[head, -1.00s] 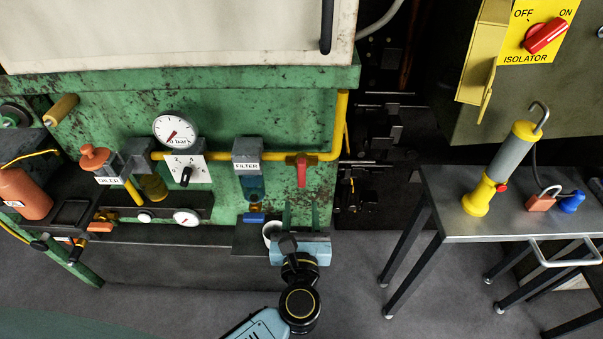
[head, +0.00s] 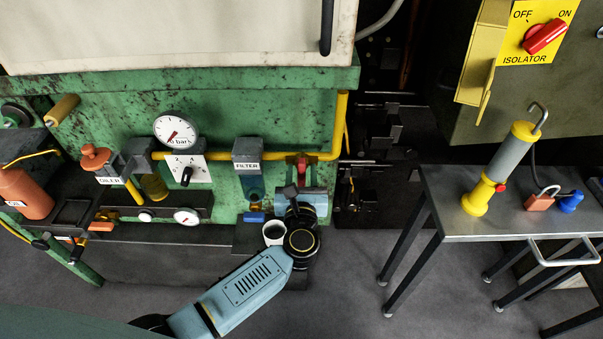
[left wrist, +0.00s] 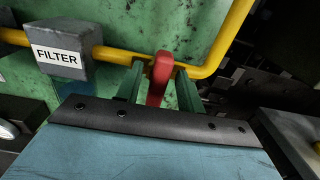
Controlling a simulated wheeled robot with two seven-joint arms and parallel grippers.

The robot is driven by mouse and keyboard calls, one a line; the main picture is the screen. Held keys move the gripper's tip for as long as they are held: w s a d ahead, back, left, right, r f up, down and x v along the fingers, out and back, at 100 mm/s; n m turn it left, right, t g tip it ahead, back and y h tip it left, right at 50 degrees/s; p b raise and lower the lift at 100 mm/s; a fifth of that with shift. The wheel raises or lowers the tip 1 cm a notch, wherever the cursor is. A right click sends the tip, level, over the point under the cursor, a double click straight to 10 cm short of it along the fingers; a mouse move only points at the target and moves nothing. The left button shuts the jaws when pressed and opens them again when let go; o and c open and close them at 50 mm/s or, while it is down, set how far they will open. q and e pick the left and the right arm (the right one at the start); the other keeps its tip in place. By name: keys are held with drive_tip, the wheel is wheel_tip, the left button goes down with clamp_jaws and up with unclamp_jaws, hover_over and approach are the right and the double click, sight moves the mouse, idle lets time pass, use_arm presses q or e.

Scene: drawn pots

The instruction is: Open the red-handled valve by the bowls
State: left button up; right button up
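The red-handled valve (head: 302,163) sits on the yellow pipe, right of the block marked FILTER. Its red lever hangs down and is partly hidden by my gripper in the head view. My left gripper (head: 302,178) is at the lever, coming from below. In the left wrist view the red lever (left wrist: 160,80) stands between the two spread green fingers of my left gripper (left wrist: 160,88), so the gripper is open around it. The blue filter bowl (head: 252,187) and the amber oiler bowl (head: 153,186) hang to the left. My right gripper is out of view.
The yellow pipe (head: 342,115) bends upward just right of the valve. A metal table (head: 480,220) with a yellow-grey lamp (head: 500,168) and a padlock (head: 541,200) stands at right.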

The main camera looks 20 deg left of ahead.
use_arm(q)
clamp_jaws()
drive_tip(key=shift+m, duration=0.3)
drive_tip(key=m, duration=0.1)
drive_tip(key=m+p, duration=0.1)
drive_tip(key=m, duration=0.1)
drive_tip(key=shift+d+m, duration=0.25)
drive_tip(key=shift+m, duration=0.15)
drive_tip(key=m+p, duration=0.1)
drive_tip(key=m, duration=0.5)
drive_tip(key=f+m+p, duration=0.1)
drive_tip(key=m, duration=0.2)
drive_tip(key=shift+w+d+p, duration=0.1)
drive_tip(key=shift+d+p, duration=0.2)
drive_tip(key=shift+d, duration=0.1)
drive_tip(key=shift+f+m+p, duration=0.15)
drive_tip(key=shift+m+p, duration=0.1)
drive_tip(key=shift+m, duration=0.9)
drive_tip(key=shift+f+m+p, duration=0.1)
drive_tip(key=shift+m+p, duration=0.1)
drive_tip(key=shift+m, duration=0.95)
